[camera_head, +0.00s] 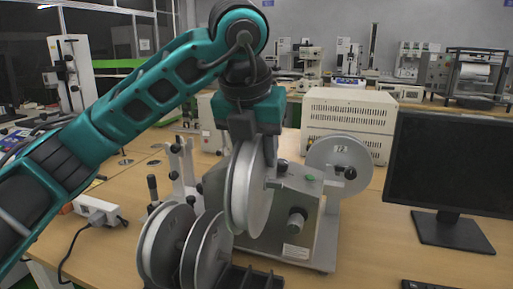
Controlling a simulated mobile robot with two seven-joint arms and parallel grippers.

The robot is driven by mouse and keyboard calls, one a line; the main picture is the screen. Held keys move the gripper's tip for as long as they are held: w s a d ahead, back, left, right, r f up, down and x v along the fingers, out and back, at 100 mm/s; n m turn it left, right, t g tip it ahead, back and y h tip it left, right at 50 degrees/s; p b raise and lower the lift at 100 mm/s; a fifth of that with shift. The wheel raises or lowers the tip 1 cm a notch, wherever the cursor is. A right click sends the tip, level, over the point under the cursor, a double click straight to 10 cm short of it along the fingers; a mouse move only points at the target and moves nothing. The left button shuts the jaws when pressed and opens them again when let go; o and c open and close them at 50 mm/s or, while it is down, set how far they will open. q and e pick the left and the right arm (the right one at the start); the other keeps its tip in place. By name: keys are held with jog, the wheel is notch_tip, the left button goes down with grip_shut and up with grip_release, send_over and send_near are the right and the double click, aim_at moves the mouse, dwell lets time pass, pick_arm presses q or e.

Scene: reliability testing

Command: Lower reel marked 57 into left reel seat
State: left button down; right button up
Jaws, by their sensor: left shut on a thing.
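My left gripper (254,135) comes down from above and is shut on a grey metal reel (247,190) at its upper rim. The reel hangs upright, seen nearly edge-on, in front of the grey winding machine (307,200). Its number cannot be read from here. A white bracket with dark knobs (183,167) stands at the machine's left; I cannot tell if it is the left reel seat. Another reel (338,160) with a small label is mounted on the machine's right side. My right gripper is out of view.
Upright reels (157,245) stand in a black rack (250,277) at the front, just below the held reel. A black monitor (452,160) stands at right, a beige instrument box (350,120) behind. A white power block (97,209) with a cable lies at left.

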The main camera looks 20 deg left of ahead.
aim_at(256, 221)
pick_arm(q)
jog(key=shift+f+b, duration=3.2)
jog(key=shift+f, duration=0.9)
jog(key=shift+f+b, duration=0.6)
jog(key=shift+f, duration=0.15)
jog(key=shift+f+b, duration=0.6)
jog(key=shift+f, duration=0.15)
jog(key=shift+f+b, duration=0.6)
jog(key=shift+f, duration=0.15)
jog(key=shift+f+b, duration=0.6)
jog(key=shift+f, duration=0.1)
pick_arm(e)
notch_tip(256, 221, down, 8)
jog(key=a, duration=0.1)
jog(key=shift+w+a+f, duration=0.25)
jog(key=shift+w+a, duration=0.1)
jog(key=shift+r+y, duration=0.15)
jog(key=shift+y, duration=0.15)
